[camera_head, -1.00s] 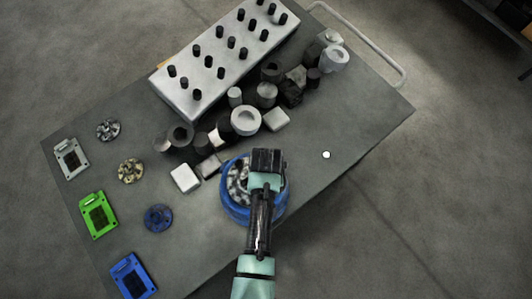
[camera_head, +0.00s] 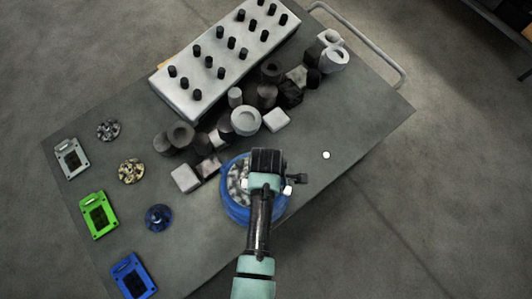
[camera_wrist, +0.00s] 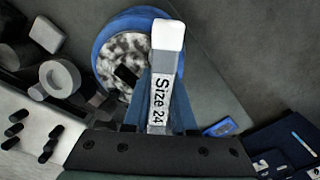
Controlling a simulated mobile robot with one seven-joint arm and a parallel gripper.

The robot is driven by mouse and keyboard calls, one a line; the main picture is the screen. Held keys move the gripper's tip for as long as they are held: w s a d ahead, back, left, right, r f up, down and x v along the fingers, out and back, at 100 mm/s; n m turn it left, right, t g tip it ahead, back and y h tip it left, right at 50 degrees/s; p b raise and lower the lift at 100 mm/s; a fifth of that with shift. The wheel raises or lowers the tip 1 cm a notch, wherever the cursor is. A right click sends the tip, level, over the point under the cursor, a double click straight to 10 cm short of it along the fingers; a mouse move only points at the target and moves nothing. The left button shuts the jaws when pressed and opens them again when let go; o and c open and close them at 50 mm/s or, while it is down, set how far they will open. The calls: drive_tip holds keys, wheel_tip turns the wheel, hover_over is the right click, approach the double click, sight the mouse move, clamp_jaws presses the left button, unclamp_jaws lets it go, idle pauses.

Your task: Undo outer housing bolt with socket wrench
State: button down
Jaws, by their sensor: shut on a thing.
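The outer housing (camera_head: 236,208) is a round blue body with a mottled grey inside, sitting on the table below my gripper (camera_head: 267,172). It also shows in the wrist view (camera_wrist: 103,38), where a dark block (camera_wrist: 126,76), perhaps a bolt head, stands on the mottled face. My gripper is shut on the socket wrench (camera_wrist: 160,95), a white bar lettered "Size 24" that lies across the housing's edge in that view. Whether the socket sits on a bolt is hidden.
Loose grey and black sockets and blocks (camera_head: 245,121) crowd the table beyond the housing. A pale block with several black pegs (camera_head: 220,60) stands behind them. Flat grey, green (camera_head: 98,215) and blue parts and small discs lie at left. The table (camera_head: 345,125) is fairly clear at right.

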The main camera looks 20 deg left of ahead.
drive_tip(key=n, duration=0.6)
drive_tip(key=shift+r+n, duration=0.1)
drive_tip(key=shift+n, duration=0.2)
drive_tip(key=n, duration=0.6)
drive_tip(key=shift+r, duration=0.1)
